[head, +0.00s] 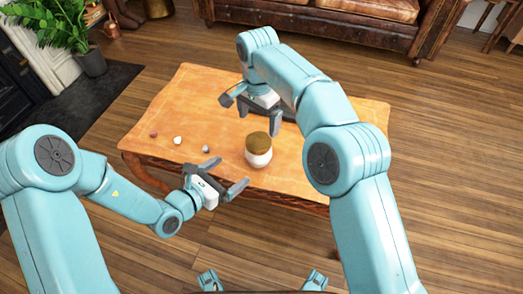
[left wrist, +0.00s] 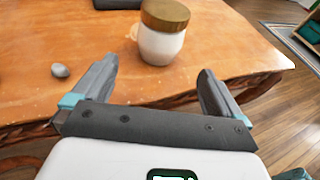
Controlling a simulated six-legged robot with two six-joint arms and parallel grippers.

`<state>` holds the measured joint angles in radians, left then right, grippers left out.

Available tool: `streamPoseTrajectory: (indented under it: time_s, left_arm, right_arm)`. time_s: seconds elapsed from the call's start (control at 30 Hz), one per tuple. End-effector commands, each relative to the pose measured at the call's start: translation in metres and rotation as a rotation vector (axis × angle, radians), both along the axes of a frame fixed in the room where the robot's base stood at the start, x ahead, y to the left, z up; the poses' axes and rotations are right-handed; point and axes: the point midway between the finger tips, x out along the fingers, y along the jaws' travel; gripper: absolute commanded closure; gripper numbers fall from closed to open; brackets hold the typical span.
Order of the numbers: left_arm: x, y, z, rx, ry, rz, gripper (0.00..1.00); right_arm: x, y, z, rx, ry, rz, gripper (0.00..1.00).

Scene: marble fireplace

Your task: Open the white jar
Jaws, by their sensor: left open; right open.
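The white jar (head: 258,158) stands upright near the front edge of the wooden table, with its brown-gold lid (head: 258,141) on top. In the left wrist view the jar (left wrist: 160,46) and its lid (left wrist: 165,14) are ahead of the fingers, at the table's front edge. My left gripper (head: 232,175) is open and empty, just left of and in front of the jar, apart from it. My right gripper (head: 250,115) is open and empty, above and behind the jar, its fingers pointing down near the lid.
The wooden table (head: 340,125) also holds several small stones at left, such as a white one (head: 178,140) and a grey one (left wrist: 60,70). A dark flat object (head: 285,111) lies behind my right gripper. A leather sofa (head: 340,15) and a potted plant (head: 92,62) stand beyond.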

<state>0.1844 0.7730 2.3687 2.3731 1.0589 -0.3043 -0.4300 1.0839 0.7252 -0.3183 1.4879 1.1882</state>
Motion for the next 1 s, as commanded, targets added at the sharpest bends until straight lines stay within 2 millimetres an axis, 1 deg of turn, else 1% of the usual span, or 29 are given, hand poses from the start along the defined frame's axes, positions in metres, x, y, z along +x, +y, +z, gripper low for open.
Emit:
streamPoseTrajectory:
  time_s: [0.03,0.4,0.6,0.8,1.0]
  left_arm:
    - [0.007,-0.008,-0.004,0.0,-0.001,-0.004,0.0]
    - [0.064,-0.059,-0.027,-0.001,-0.001,-0.003,0.0]
    - [0.089,-0.08,-0.037,0.0,0.0,-0.002,0.0]
    - [0.1,-0.089,-0.041,0.001,0.001,-0.002,0.0]
    - [0.101,-0.09,-0.041,0.0,0.001,-0.001,0.0]
  right_arm:
    - [-0.001,0.001,0.0,0.0,0.0,0.0,0.0]
    - [-0.002,-0.001,0.0,0.0,0.0,0.0,0.0]
    - [-0.001,-0.002,0.0,0.0,0.0,0.0,0.0]
    - [0.001,-0.003,0.0,0.0,0.0,0.0,0.0]
    - [0.001,-0.003,0.0,0.0,0.0,0.0,0.0]
